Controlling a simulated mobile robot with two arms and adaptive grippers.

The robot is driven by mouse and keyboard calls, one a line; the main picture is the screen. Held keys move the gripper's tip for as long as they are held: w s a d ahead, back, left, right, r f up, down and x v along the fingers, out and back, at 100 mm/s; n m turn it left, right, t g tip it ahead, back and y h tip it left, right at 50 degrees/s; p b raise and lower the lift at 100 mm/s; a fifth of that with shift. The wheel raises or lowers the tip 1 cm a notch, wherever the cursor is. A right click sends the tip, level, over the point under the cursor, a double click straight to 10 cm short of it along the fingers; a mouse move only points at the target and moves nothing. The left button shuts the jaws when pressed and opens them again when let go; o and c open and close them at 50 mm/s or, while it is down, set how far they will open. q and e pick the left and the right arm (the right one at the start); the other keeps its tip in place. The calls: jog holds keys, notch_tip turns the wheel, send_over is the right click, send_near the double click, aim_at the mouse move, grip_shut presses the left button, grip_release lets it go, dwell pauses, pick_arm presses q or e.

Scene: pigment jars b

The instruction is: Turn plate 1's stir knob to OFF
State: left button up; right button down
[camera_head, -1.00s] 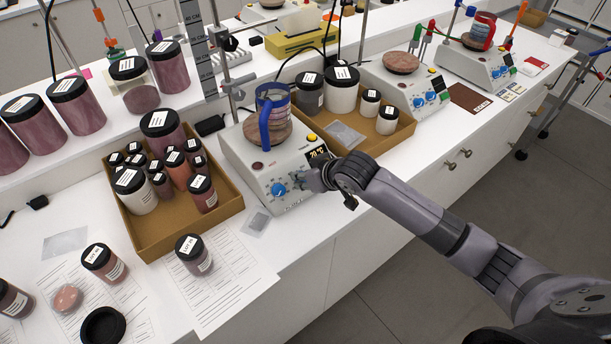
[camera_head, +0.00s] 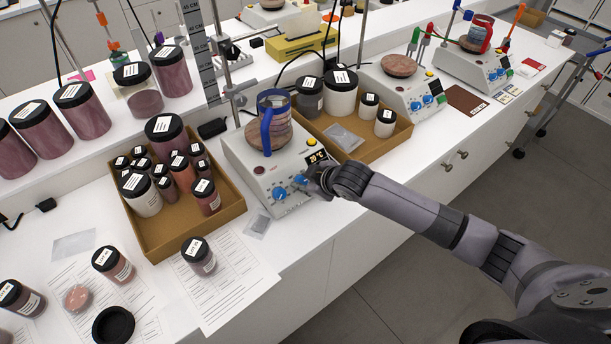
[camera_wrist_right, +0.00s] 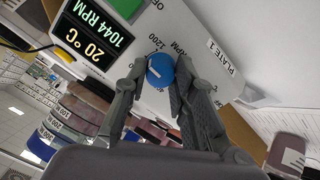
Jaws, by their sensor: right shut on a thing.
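Plate 1 (camera_head: 240,152) is a white stirring hotplate on the bench with two blue knobs on its sloped front. Its near label reads "PLATE 1" in the right wrist view (camera_wrist_right: 222,57). My right gripper (camera_head: 308,184) reaches the front from the right. In the wrist view its fingers (camera_wrist_right: 160,72) are shut on the blue stir knob (camera_wrist_right: 160,69), beside RPM markings; the knob also shows in the head view (camera_head: 301,180). The other knob (camera_head: 279,194) is free, to the left. The display (camera_wrist_right: 92,32) reads 1044 RPM and 20 °C. My left gripper is not in view.
A blue-handled beaker (camera_head: 266,130) stands on plate 1's round top. Cardboard trays of jars flank the plate, left (camera_head: 160,247) and right (camera_head: 352,149). A small packet (camera_head: 257,225) lies by its front left corner. Other hotplates (camera_head: 415,97) stand farther right.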

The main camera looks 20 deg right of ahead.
jog(key=n+p, duration=0.2)
jog(key=n, duration=0.3)
jog(key=shift+r+n, duration=0.1)
jog(key=shift+n, duration=0.2)
jog(key=n+p, duration=0.1)
jog(key=n, duration=0.3)
jog(key=shift+n+p, duration=0.3)
jog(key=shift+p, duration=0.1)
jog(key=n, duration=1)
jog(key=shift+f+n, duration=0.2)
jog(key=shift+n, duration=0.2)
jog(key=n, duration=0.5)
jog(key=shift+s, duration=0.1)
jog(key=n, duration=1.1)
jog(key=shift+d, duration=0.1)
jog(key=n, duration=0.6)
jog(key=shift+n, duration=0.4)
